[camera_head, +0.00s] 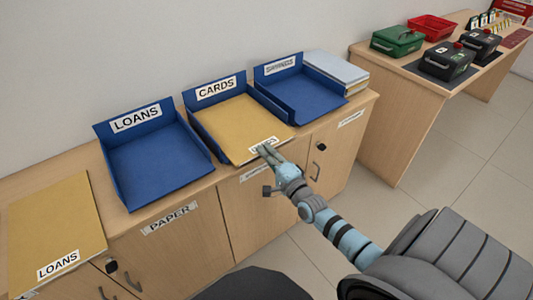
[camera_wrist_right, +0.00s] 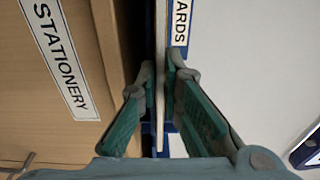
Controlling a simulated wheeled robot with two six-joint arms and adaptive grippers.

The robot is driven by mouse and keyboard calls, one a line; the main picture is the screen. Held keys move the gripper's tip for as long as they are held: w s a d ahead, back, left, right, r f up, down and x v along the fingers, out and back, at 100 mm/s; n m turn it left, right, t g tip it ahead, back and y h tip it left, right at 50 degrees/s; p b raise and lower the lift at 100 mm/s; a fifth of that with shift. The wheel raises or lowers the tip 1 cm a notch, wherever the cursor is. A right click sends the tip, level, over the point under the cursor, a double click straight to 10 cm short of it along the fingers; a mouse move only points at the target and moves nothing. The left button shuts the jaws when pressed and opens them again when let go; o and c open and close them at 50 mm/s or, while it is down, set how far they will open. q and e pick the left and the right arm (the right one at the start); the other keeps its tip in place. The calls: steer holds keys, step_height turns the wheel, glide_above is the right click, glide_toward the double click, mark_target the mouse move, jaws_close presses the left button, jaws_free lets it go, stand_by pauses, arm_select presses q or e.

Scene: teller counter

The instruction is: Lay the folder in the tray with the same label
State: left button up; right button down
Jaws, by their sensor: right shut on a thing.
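A tan folder (camera_head: 236,125) lies over the blue CARDS tray (camera_head: 204,131), nearly filling it. Its front edge, with a partly hidden label, is at the tray's open front; I cannot tell whether it rests fully on the tray floor. My right gripper (camera_head: 266,150) is shut on that front edge. In the right wrist view, the fingers (camera_wrist_right: 159,80) flank the thin edge, and a label ending in "ARDS" (camera_wrist_right: 181,22) shows beside it. The blue LOANS tray (camera_head: 155,165) to the left is empty. My left gripper is out of view.
Another tan folder labelled LOANS (camera_head: 55,228) lies on the counter at the left. A third blue tray (camera_head: 303,97), its label unclear, is empty. A stack of binders (camera_head: 337,70) stands right of it. Cash boxes (camera_head: 446,61) sit on a separate desk.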

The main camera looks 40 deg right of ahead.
steer(key=c, duration=1.7)
jaws_free()
steer(key=shift+o, duration=0.2)
steer(key=s+a, duration=0.1)
steer(key=s, duration=1.1)
steer(key=shift+f, duration=0.15)
steer(key=shift+a, duration=0.1)
